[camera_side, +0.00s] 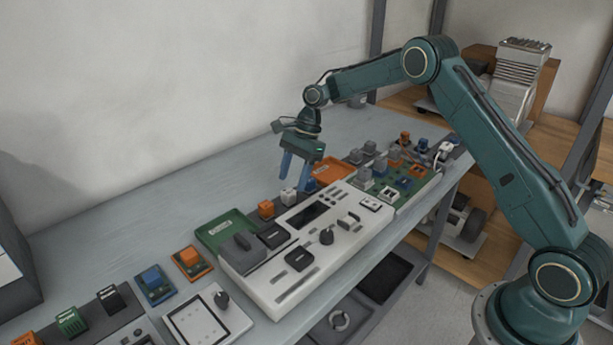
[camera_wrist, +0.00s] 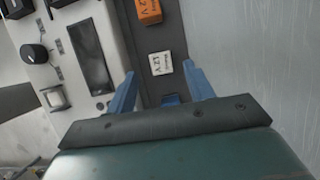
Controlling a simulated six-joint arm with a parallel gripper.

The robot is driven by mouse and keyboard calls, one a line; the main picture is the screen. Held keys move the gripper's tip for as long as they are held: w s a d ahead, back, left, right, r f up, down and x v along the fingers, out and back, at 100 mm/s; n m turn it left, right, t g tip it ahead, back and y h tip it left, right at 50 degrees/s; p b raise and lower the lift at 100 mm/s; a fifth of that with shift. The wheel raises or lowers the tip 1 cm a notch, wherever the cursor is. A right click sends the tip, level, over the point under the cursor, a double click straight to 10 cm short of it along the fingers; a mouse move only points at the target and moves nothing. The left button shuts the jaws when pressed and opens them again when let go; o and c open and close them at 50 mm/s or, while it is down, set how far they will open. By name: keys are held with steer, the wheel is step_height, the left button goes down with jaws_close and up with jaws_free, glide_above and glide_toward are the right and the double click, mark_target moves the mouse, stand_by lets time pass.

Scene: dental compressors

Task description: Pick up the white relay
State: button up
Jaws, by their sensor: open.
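The white relay (camera_side: 289,196) is a small cube on a dark strip behind the white control panel, between an orange relay and a blue one. In the wrist view the white relay (camera_wrist: 160,63) shows a printed label and lies just beyond the fingertips, roughly in line with the gap between them. My gripper (camera_side: 294,176) has blue fingers and is open and empty, above the strip close to the white relay. In the wrist view my gripper (camera_wrist: 158,68) has a finger on each side of the gap. The blue relay is mostly hidden there.
The orange relay (camera_side: 266,209) stands beside the white one, and the blue relay (camera_side: 311,185) is on its other side. The white control panel (camera_side: 262,290) with knobs lies in front. A green tray (camera_side: 226,229) and an orange tray (camera_side: 335,169) are nearby. The back of the table is clear.

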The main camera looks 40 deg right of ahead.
mark_target(289, 190)
steer(key=shift+f, duration=0.15)
steer(key=shift+x, duration=2.5)
steer(key=shift+w, duration=0.1)
steer(key=shift+c, duration=0.4)
steer(key=c, duration=1)
